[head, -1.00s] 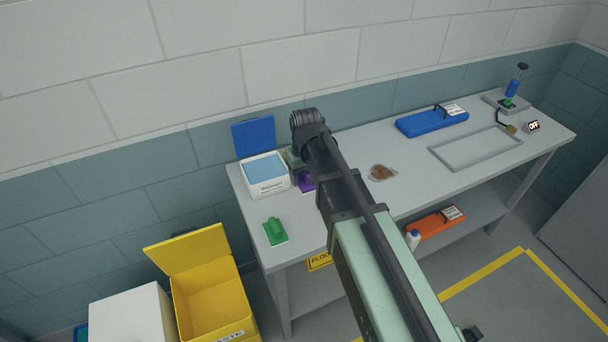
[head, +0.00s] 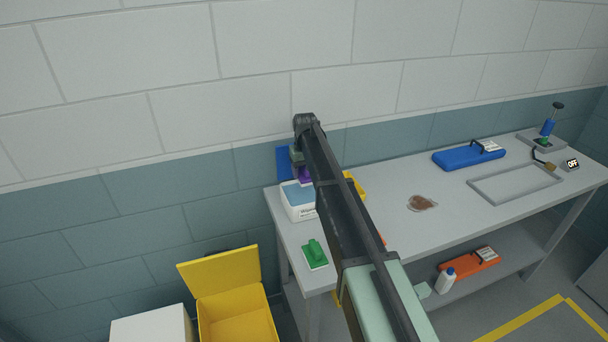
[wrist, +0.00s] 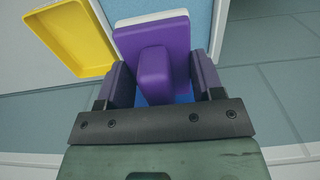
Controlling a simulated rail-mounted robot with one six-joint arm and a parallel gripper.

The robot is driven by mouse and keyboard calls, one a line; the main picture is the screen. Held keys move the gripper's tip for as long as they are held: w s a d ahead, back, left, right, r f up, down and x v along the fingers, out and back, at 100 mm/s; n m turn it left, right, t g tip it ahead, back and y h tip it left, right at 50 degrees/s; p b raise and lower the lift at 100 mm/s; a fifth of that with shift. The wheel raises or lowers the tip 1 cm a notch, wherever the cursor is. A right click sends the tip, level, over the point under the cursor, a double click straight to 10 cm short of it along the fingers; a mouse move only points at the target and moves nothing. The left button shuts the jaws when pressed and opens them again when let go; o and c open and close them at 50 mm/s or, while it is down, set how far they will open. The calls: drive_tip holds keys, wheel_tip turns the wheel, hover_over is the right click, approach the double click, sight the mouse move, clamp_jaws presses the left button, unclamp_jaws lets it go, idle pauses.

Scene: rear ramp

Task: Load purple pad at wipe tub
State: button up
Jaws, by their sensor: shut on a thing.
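The purple pad (wrist: 153,44) is in my gripper (wrist: 163,84), its handle between the two fingers in the wrist view. A white layer shows along the pad's far edge. In the head view the purple pad (head: 304,175) is over the wipe tub (head: 300,211), a white box with a blue top surface and a raised blue lid (head: 283,163) behind. The light blue wipe surface (wrist: 199,28) lies beyond the pad in the wrist view. I cannot tell whether the pad touches it. My arm hides part of the tub in the head view.
A green pad (head: 315,252) lies at the bench's front left. A yellow tray (head: 355,188) is right of the tub, partly behind my arm. A brown spill (head: 422,203), a blue case (head: 468,158) and a grey frame (head: 515,183) are farther right. An open yellow bin (head: 235,315) stands below.

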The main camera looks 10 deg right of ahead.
sight(305, 193)
drive_tip(key=shift+f+b, duration=2.55)
drive_tip(key=shift+f, duration=0.25)
drive_tip(key=shift+s+f+b, duration=0.1)
drive_tip(key=shift+f+b, duration=0.45)
drive_tip(key=shift+b, duration=0.05)
wheel_tip(305, 193, up, 7)
drive_tip(key=p, duration=0.7)
drive_tip(key=shift+r, duration=0.1)
drive_tip(key=shift+f, duration=0.2)
wheel_tip(305, 193, down, 3)
drive_tip(key=b, duration=0.2)
drive_tip(key=shift+r+b, duration=0.15)
drive_tip(key=shift+b, duration=0.25)
drive_tip(key=shift+r, duration=0.2)
